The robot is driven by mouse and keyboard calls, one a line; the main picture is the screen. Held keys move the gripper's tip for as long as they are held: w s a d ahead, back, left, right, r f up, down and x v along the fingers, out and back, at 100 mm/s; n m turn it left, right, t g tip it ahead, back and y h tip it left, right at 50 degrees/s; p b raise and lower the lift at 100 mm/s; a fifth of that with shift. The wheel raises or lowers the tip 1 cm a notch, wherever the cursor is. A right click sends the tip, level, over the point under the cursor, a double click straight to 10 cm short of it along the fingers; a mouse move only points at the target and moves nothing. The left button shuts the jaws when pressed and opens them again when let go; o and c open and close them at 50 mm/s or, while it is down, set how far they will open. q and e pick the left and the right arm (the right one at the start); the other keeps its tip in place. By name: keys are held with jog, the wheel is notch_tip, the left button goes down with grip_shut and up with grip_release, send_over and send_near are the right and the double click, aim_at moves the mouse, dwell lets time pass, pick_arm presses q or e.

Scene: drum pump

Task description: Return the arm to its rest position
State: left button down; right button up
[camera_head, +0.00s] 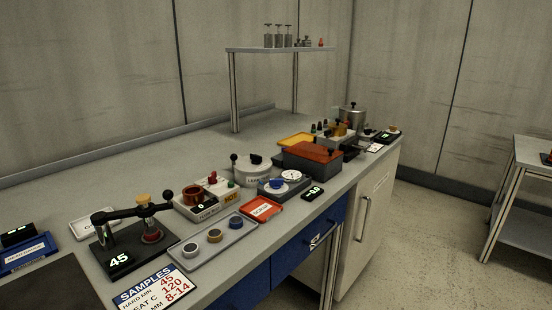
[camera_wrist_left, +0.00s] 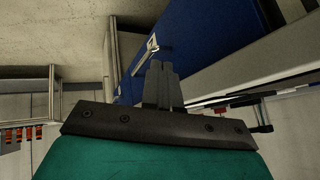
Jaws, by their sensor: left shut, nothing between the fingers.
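My left gripper (camera_wrist_left: 162,84) shows in the left wrist view, its two dark fingers together and nothing between them. It is apart from the bench and near the blue drawer front (camera_wrist_left: 202,45), whose metal handle (camera_wrist_left: 147,50) lies just beyond the fingertips in the picture. Neither gripper shows in the head view, and my right gripper is in no view. A black lever press (camera_head: 135,232) stands on the bench in the head view.
The long grey bench (camera_head: 100,184) carries a sample tray (camera_head: 208,254), a samples card (camera_head: 152,289), an orange-lidded box (camera_head: 313,153) and several devices. A raised shelf (camera_head: 283,48) stands behind. A side table (camera_head: 530,153) stands at right, with open floor (camera_head: 415,230) between.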

pick_arm(q)
jog(key=s+a+f+n+g, duration=0.2)
jog(key=s+f+n+g, duration=0.2)
jog(key=s, duration=0.6)
jog(key=w+d+f+m+t+h+p, duration=0.1)
jog(key=w+d+f+t+p, duration=0.2)
jog(key=w+f+t, duration=0.3)
jog(key=shift+w+t+h, duration=0.4)
jog(key=shift+w+t, duration=0.1)
jog(key=shift+w, duration=0.35)
